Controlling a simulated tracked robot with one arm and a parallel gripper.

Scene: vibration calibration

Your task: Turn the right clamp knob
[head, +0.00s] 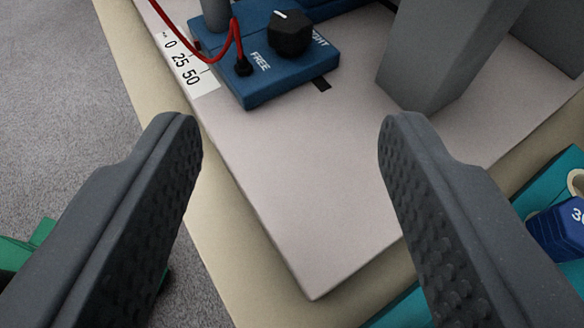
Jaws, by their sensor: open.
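The black clamp knob (290,33) with a white pointer line sits on top of a blue block (262,84) near the top of the view. The block has the white words "FREE" and a partly hidden word ending in "GHT" beside the knob. My gripper (290,125) is open, its two dark textured fingers wide apart and nothing between them. The knob lies beyond the fingertips, roughly midway between them in the picture, and the fingers do not touch it.
A red cable (237,40) plugs into the block beside a grey post (216,15). A scale strip (187,65) reads 0, 25, 50. A large grey column (440,50) stands right of the block. The pale plate (310,180) is clear in front. A blue weight (560,232) is at right.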

